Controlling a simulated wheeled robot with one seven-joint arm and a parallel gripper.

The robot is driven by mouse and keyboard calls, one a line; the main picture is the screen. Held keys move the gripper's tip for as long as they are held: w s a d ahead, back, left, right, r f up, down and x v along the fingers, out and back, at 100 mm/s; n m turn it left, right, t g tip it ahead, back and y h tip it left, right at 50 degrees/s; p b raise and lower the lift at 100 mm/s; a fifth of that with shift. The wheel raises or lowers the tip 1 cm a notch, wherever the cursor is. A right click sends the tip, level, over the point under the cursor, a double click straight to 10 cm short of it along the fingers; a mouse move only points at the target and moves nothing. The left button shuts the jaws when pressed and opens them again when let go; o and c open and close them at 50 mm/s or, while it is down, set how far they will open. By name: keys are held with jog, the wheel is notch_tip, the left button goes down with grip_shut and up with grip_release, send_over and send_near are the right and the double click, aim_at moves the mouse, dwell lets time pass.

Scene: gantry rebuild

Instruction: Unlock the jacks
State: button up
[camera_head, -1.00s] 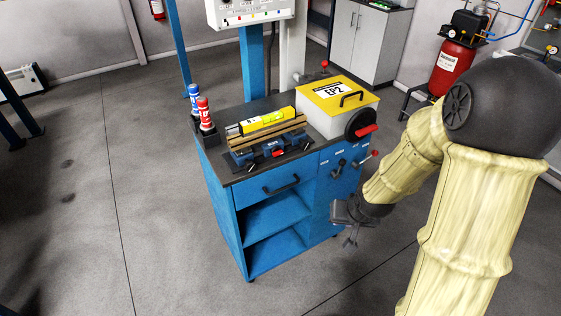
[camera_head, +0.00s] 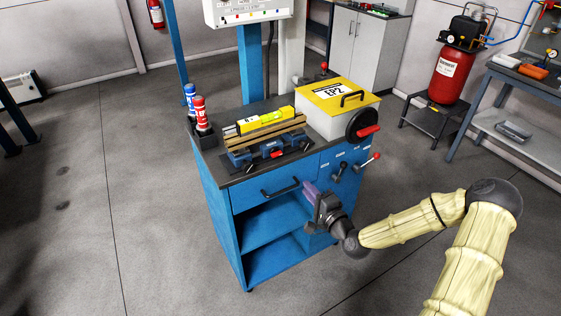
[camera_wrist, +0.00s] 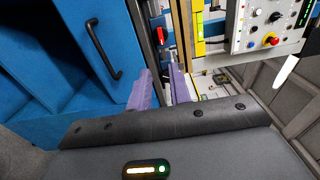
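The blue cabinet (camera_head: 222,225) has a side panel with two small levers. One lever has a black knob (camera_head: 338,170) and the other a red knob (camera_head: 376,156); small white labels above them are too small to read. I cannot tell which control belongs to the jacks. My gripper (camera_head: 313,192) is in front of the cabinet, left of and below the levers, near the drawer handle (camera_head: 281,188). Its two purple fingers also show in the wrist view (camera_wrist: 161,88), apart with nothing between them. The drawer handle (camera_wrist: 103,50) is left of the fingers there.
On the cabinet top are a blue vise (camera_head: 268,150), a yellow level (camera_head: 265,121), a yellow-lidded box (camera_head: 340,92) with a red-handled black wheel (camera_head: 364,125), and red (camera_head: 201,112) and blue (camera_head: 190,98) bottles. A red tank (camera_head: 449,75) stands behind right. The floor in front is clear.

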aim_at(278, 155)
dwell(0.3)
jog(key=p+x, duration=0.3)
jog(key=x, duration=1.4)
jog(key=shift+w+a, duration=0.2)
grip_shut()
